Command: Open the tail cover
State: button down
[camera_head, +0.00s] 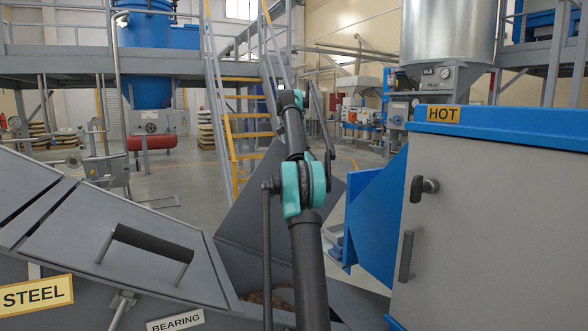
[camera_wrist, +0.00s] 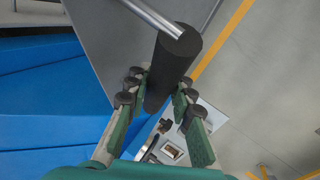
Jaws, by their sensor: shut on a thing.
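The tail cover, a flat grey plate (camera_head: 246,217), stands raised and tilted behind my arm in the head view. An open trough with brown material (camera_head: 275,297) shows below it. In the wrist view the grey plate (camera_wrist: 112,40) fills the upper left, with a black cylindrical handle (camera_wrist: 172,62) on a metal rod. My gripper (camera_wrist: 160,82) has its green fingers on both sides of this handle and is shut on it. In the head view my arm hides part of the cover, and I cannot make out the fingers or the handle there.
A closed grey cover with a dark handle (camera_head: 150,242) lies at left, near the STEEL (camera_head: 37,296) and BEARING (camera_head: 174,321) labels. A grey cabinet (camera_head: 495,230) with a blue top and HOT label stands close at right. Yellow-edged stairs (camera_head: 245,140) rise behind.

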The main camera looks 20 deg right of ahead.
jog(key=shift+d+r, duration=0.1)
jog(key=shift+d, duration=0.1)
jog(key=c, duration=1.3)
grip_release()
jog(key=shift+s, duration=0.1)
